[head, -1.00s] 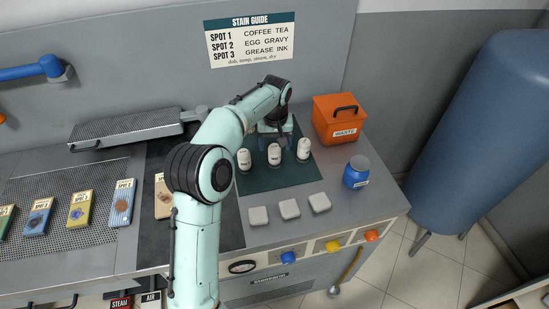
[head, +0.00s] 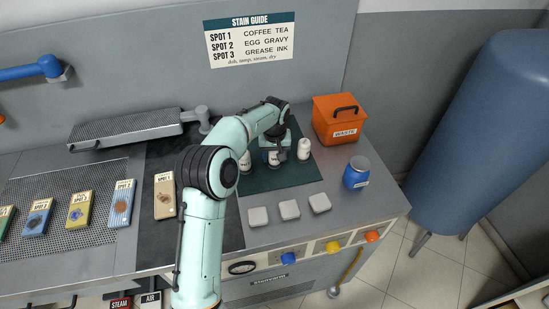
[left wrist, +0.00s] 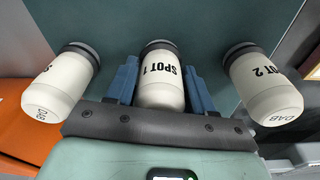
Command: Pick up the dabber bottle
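Three white dabber bottles with dark bases stand in a row on the dark green mat (head: 285,180). The middle bottle (head: 274,159), labelled SPOT 1, also shows in the left wrist view (left wrist: 161,82). The SPOT 2 bottle (left wrist: 264,85) is on the right there, and another bottle (left wrist: 60,82) with a partly readable label is on the left. In the head view the outer bottles are at the left (head: 245,162) and right (head: 304,149). My left gripper (left wrist: 161,88) is open, its blue fingers on either side of the SPOT 1 bottle. My right gripper is out of view.
Several white pads (head: 289,209) lie in front. Spot cards (head: 121,203) lie left, by a perforated tray (head: 125,131).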

